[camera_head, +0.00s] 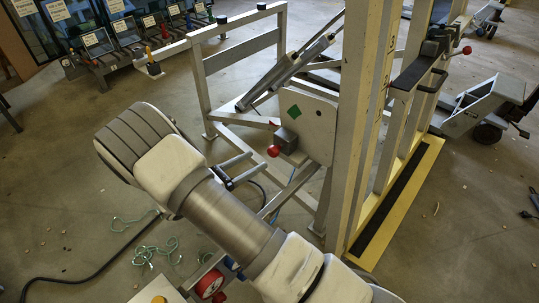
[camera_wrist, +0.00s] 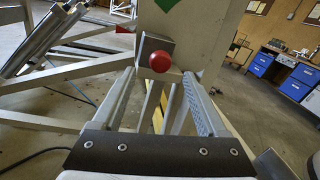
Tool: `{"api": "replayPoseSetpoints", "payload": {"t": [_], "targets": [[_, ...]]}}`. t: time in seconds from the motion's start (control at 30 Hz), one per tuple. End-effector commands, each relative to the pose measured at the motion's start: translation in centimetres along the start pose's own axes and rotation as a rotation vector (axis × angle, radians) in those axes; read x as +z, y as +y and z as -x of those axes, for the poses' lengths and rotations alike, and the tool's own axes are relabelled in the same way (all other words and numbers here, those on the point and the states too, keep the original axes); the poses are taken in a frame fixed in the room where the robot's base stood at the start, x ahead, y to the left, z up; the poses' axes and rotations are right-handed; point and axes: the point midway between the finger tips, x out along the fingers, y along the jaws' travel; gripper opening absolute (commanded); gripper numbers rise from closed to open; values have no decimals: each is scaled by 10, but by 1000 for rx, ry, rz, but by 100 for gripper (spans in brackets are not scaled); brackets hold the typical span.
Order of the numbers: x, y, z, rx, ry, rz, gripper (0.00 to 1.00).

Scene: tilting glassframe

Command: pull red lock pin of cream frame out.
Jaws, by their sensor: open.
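The red lock pin has a round red knob (camera_head: 273,151) on a small grey block (camera_head: 286,140). The block is fixed to a cream plate with a green diamond (camera_head: 321,137) on the cream frame (camera_head: 352,125). My gripper (camera_head: 258,161) is open and empty, with its fingers pointing at the knob. In the wrist view the knob (camera_wrist: 160,61) appears between and slightly above the two fingertips (camera_wrist: 161,76). The fingers seem just short of the knob; I cannot tell the exact gap. The pin's shaft is hidden behind the knob.
A second red knob (camera_head: 467,50) is on the frame's far side. A grey cylinder (camera_head: 288,72) slants behind the plate. A yellow-edged base (camera_head: 398,205) lies along the floor. Green cord (camera_head: 160,250) and a black cable (camera_head: 85,277) lie on the floor at left.

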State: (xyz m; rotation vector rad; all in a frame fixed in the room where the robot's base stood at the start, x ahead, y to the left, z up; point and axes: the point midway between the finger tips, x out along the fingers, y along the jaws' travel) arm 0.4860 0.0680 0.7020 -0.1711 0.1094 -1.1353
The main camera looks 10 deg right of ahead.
Motion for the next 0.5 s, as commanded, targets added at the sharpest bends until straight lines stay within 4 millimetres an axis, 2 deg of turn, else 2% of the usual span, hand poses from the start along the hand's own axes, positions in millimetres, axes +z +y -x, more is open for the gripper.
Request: {"api": "replayPoseSetpoints", "payload": {"t": [0.03,0.2,0.33,0.5], "targets": [[-2,-1,-12,-4,-1,0,76],[-2,-1,-43,-4,0,0,76],[-1,0,-57,-2,0,0,76],[0,0,-66,0,1,0,76]]}}
